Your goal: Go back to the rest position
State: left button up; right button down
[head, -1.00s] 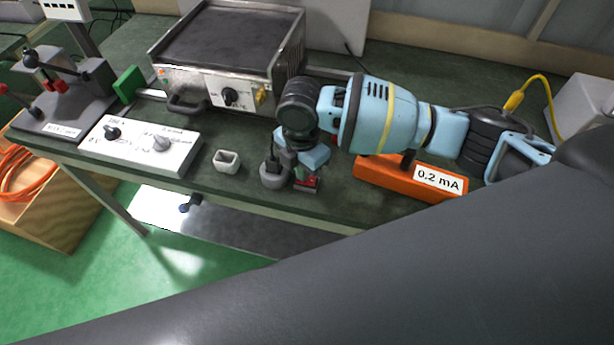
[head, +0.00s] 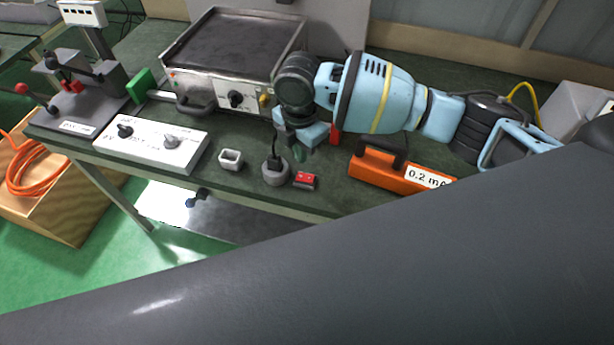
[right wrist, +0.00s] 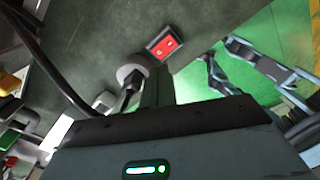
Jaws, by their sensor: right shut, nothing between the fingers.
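My right gripper (head: 299,152) is shut and empty above the workbench (head: 240,195), at the middle of the head view. Its arm reaches in from the right. A small red block with a grey base (head: 305,180) lies on the bench just below and in front of the gripper; it also shows in the right wrist view (right wrist: 163,43). Beside it stands a round grey holder with a black plug (head: 275,174), also in the right wrist view (right wrist: 132,70). My left gripper is not in view; a large dark arm link of mine crosses the lower part of the head view.
An orange meter marked 0.2 mA (head: 378,171) sits right of the gripper. The metal hot plate (head: 235,85) stands behind, with a white control box (head: 152,146) and small white cup (head: 230,159) to the left. A lever press (head: 80,100) stands far left.

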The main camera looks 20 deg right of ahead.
jog(key=shift+r, duration=0.2)
dwell(0.4)
jog(key=s+a+f+m+y, duration=0.1)
jog(key=a+f, duration=0.1)
jog(key=s+a+f+m+t+y, duration=0.1)
jog(key=s+a+f+y, duration=0.1)
jog(key=a+f, duration=0.1)
jog(key=s+a+f+m+y, duration=0.1)
jog(key=a+f, duration=0.2)
jog(key=shift+s+a+f+m, duration=0.2)
jog(key=shift+s+a+m, duration=0.05)
jog(key=shift+s+m, duration=0.05)
jog(key=s+a+f+m+t+y, duration=0.2)
jog(key=s+f+m+t+y, duration=0.1)
jog(key=s+f+m, duration=0.3)
jog(key=s+d+f+m+t+h, duration=0.2)
jog(key=s+d+f+m, duration=0.1)
jog(key=s+d+m, duration=0.2)
jog(key=s+d+f+m+t+h, duration=0.3)
jog(key=s+d+m, duration=0.3)
jog(key=s+d, duration=0.4)
jog(key=d, duration=0.2)
jog(key=shift+s+d+f+m, duration=0.3)
jog(key=shift+f, duration=0.05)
